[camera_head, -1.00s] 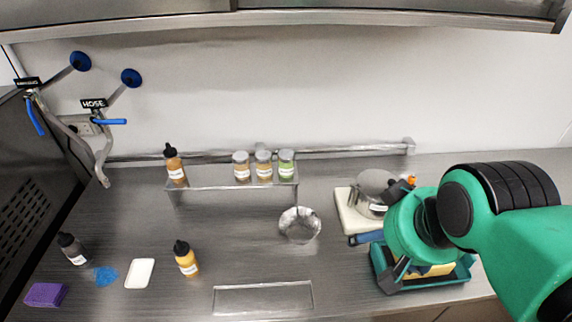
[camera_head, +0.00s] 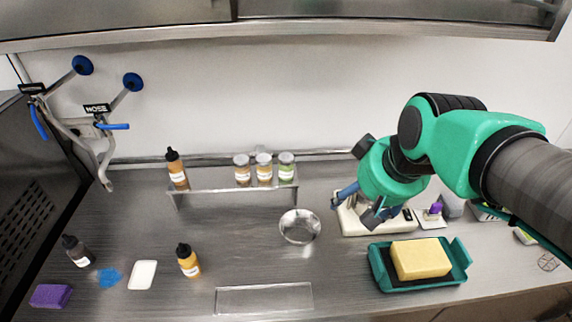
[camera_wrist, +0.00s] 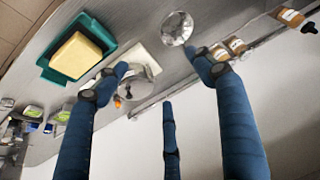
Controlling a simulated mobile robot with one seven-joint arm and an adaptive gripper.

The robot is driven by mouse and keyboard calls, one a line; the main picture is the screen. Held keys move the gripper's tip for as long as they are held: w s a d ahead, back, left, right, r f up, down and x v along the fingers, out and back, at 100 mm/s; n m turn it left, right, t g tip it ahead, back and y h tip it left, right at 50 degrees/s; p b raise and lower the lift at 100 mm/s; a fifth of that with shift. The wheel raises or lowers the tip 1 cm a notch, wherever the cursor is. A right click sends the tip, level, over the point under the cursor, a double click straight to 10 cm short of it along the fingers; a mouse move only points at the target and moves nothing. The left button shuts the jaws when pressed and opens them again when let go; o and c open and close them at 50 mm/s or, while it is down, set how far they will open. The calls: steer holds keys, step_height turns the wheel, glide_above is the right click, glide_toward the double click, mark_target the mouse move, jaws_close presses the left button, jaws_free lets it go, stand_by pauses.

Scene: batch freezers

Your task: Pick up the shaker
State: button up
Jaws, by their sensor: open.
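Three small jars with grey lids stand in a row on the raised shelf in the head view: two tan ones (camera_head: 242,170) (camera_head: 264,169) and a green one (camera_head: 287,168). They look like shakers; I cannot tell which one is meant. Jars with tan contents (camera_wrist: 236,45) also show near the right finger in the wrist view, partly hidden.
A metal bowl (camera_head: 300,227) stands between the shelf (camera_head: 220,186) and the board. A green tray (camera_head: 385,283) holds a yellow sponge (camera_head: 420,259). Bottles (camera_head: 176,170) (camera_head: 188,262) stand to the left.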

steer(key=w+a+n+p, duration=0.2)
steer(key=w+a+p, duration=0.1)
steer(key=w, duration=0.8)
steer(key=n+g+y+p, duration=0.2)
steer(key=n+p, duration=0.3)
steer(key=p, duration=0.1)
glide_above(288, 158)
steer(key=s+d, duration=0.2)
steer(key=f, duration=1.4)
steer(key=shift+w+a+f, duration=0.15)
steer(key=shift+a+f, duration=0.05)
steer(key=shift+a, duration=0.05)
steer(key=shift+w+a+f, duration=0.1)
steer(key=shift+w+f, duration=0.1)
steer(key=shift+f, duration=0.2)
steer(key=shift+w+a+f, duration=0.15)
steer(key=shift+w+f, duration=0.05)
steer(key=shift+f, duration=0.35)
